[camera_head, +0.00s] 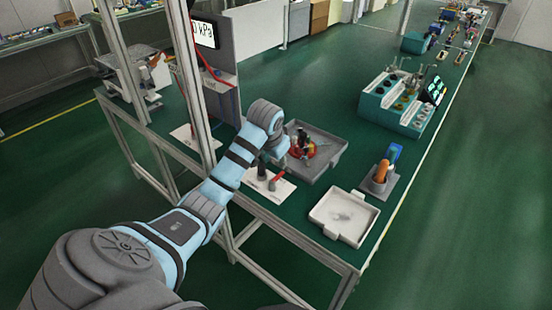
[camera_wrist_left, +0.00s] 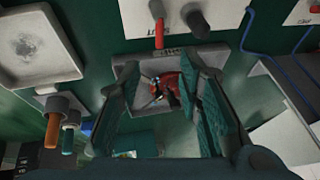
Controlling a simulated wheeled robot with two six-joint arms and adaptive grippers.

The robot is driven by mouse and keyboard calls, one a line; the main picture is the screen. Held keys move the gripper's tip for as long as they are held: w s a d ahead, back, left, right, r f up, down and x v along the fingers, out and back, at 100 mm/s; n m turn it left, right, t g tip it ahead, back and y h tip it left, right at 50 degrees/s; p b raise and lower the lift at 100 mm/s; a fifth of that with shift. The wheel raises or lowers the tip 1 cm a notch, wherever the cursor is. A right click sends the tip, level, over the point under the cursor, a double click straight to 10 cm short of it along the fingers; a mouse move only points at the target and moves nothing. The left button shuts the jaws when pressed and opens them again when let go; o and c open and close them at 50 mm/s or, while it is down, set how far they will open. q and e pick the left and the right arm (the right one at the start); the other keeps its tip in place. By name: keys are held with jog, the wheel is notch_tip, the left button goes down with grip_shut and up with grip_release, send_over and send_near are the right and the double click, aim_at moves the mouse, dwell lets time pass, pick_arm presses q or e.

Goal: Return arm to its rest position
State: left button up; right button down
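My left arm (camera_head: 205,200) reaches from the lower left of the head view over the green bench. Its gripper (camera_head: 303,143) is at the grey tray (camera_head: 325,153), partly hidden by the wrist. In the left wrist view the two fingers of the gripper (camera_wrist_left: 160,78) stand wide apart. A red object with dark parts (camera_wrist_left: 168,88) lies in the tray and shows between them; it also shows in the head view (camera_head: 298,153). I see no contact between the fingers and it. My right gripper is not in view.
A red-handled tool (camera_head: 277,181) is on a white card beside the tray. A pale tray (camera_head: 343,216) and an orange-and-blue tool in a holder (camera_head: 382,172) stand to the right. A metal frame post (camera_head: 190,80) rises left of the arm. A teal rack (camera_head: 398,103) stands farther back.

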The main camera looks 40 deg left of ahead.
pick_arm(q)
jog(key=shift+f, duration=0.1)
jog(key=s+d+f+m, duration=0.1)
jog(key=s+d+f, duration=0.5)
jog(key=s+f, duration=0.15)
jog(key=s+d+f, duration=0.2)
jog(key=s+d, duration=0.2)
jog(key=s, duration=0.4)
jog(key=s+d+f+h, duration=0.1)
jog(key=s+d+f, duration=0.15)
jog(key=s, duration=0.45)
jog(key=s+d+f, duration=0.1)
jog(key=s+d, duration=0.3)
jog(key=s, duration=0.4)
notch_tip(320, 180, down, 20)
jog(key=a+g, duration=0.2)
jog(key=s+f+g, duration=0.1)
jog(key=s+f, duration=1.1)
jog(key=s, duration=0.2)
jog(key=shift+s+a+f+n, duration=0.15)
jog(key=shift+s+a+n, duration=0.1)
jog(key=shift+n, duration=0.05)
